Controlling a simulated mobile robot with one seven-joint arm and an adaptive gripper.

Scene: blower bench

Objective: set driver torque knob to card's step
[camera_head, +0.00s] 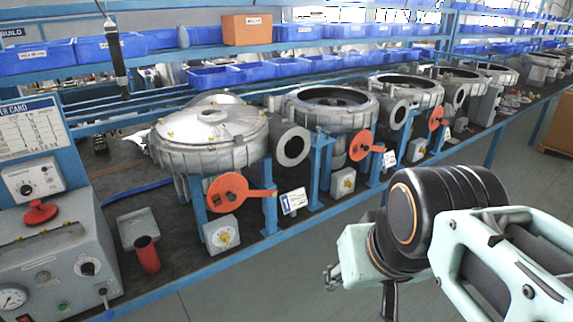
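A white card (27,130) with a printed table hangs at the left edge. Its heading ends in "CARD", and its rows are too small to read. Below it is a pale control box (45,172) with a small dark knob (27,189); its setting is not legible. A dark driver (116,60) hangs upright above the bench at upper left. My arm comes in from the right. The end of my gripper (335,277) shows partly at lower centre, over the floor in front of the bench, well away from the box. Its finger opening is not clear.
A grey cabinet (60,250) with a red knob, gauge and dial stands below the control box. Blower housings (215,135) with orange levers line the bench. Blue bins fill the shelves. The floor in front is clear.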

